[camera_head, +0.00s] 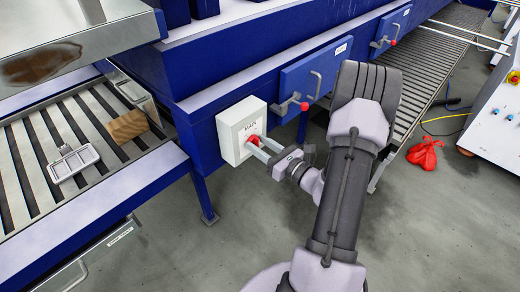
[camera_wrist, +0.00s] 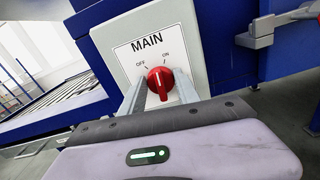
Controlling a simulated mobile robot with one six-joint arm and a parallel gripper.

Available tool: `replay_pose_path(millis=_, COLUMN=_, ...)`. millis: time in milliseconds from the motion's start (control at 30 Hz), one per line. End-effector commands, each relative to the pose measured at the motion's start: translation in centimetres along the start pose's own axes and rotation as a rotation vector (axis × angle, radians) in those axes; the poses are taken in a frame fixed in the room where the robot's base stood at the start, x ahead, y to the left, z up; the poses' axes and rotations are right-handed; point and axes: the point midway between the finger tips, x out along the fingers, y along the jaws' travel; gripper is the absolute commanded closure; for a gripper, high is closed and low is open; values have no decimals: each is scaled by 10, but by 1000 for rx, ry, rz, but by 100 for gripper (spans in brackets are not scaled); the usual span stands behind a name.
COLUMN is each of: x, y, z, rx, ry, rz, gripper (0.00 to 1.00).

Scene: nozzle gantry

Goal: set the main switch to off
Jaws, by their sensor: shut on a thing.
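The main switch is a red rotary knob (camera_wrist: 160,84) on a light grey box (camera_head: 237,130) fixed to the blue machine. In the wrist view its white plate (camera_wrist: 151,50) reads MAIN, with OFF at upper left and ON at upper right. The knob's pale mark points roughly upward; I cannot tell exactly how it lines up with the two words. My gripper (camera_head: 262,146) reaches the box from the lower right, with one finger on each side of the knob, shut on it. The fingers partly cover the lower plate.
Right of the box are a blue door (camera_head: 314,78) with a handle and a red-tipped latch (camera_head: 304,106). At left, a slatted conveyor (camera_head: 65,125) carries a brown block (camera_head: 127,126) and a grey tray-like part (camera_head: 73,162). Red cloth (camera_head: 424,155) lies on the floor at right.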

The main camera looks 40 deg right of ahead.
Motion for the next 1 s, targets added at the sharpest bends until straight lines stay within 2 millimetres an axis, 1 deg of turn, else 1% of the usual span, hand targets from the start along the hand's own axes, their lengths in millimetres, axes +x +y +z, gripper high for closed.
replay_pose_path(millis=33, x=0, y=0, z=-4, rx=-43, ry=-1, rz=0, gripper=100)
replay_pose_path(millis=300, x=0, y=1, z=-5, rx=-291, ry=-1, rz=0, gripper=100)
replay_pose_path(millis=500, x=0, y=2, z=-4, rx=-444, ry=-1, rz=-1, gripper=100)
replay_pose_path(millis=700, x=0, y=2, z=-3, rx=-554, ry=-1, rz=-1, gripper=100)
replay_pose_path(millis=1000, x=0, y=3, z=-2, rx=-636, ry=0, rz=0, gripper=100)
